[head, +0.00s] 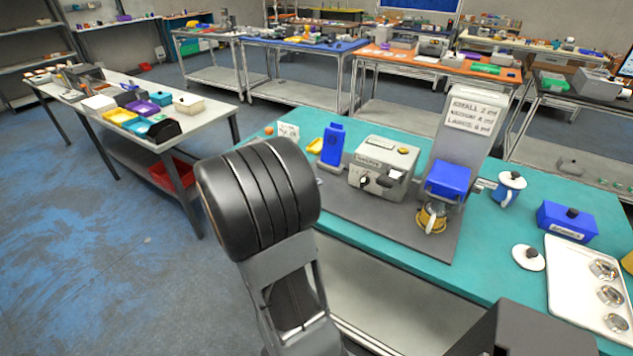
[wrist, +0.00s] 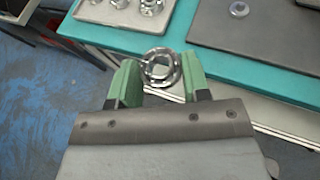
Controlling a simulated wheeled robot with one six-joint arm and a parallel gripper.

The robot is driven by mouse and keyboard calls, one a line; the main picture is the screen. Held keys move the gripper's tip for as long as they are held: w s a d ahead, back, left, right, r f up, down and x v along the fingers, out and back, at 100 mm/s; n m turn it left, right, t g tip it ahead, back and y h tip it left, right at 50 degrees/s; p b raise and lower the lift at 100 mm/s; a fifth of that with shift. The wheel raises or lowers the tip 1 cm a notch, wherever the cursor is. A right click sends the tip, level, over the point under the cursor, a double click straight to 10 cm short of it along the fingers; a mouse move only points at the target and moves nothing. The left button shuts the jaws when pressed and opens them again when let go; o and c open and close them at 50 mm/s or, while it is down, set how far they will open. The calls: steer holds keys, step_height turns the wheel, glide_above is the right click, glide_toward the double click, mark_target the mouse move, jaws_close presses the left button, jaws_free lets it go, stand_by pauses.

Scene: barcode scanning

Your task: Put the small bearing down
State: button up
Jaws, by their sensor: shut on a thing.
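In the wrist view a shiny metal ring, the small bearing (wrist: 173,70), sits between the two green fingers of my gripper (wrist: 160,76). The fingers are shut on it, one on each side, and it shows beyond the teal table's front edge from this angle. How high it is above the surfaces below cannot be told. In the head view the gripper and the held bearing are not seen; my dark arm rises in front of the table.
A white tray (head: 563,277) with several metal bearings (head: 604,268) lies on the teal table (head: 510,268). A grey mat (head: 345,205) carries a grey box (head: 383,168) and a blue-topped stand (head: 448,179). A small round piece (wrist: 239,9) lies on the mat in the wrist view.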

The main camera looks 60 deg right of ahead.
steer(key=s+d+r+m+g, duration=0.1)
steer(key=s+d+m+g, duration=0.3)
steer(key=s, duration=0.4)
steer(key=s+d+r+m+g, duration=0.2)
steer(key=s+d+m+g, duration=0.2)
steer(key=s, duration=0.5)
steer(key=d+g, duration=0.2)
steer(key=d, duration=0.1)
steer(key=shift+r+m, duration=0.3)
steer(key=shift+m, duration=0.1)
steer(key=shift+d+h, duration=0.1)
steer(key=shift+h, duration=0.2)
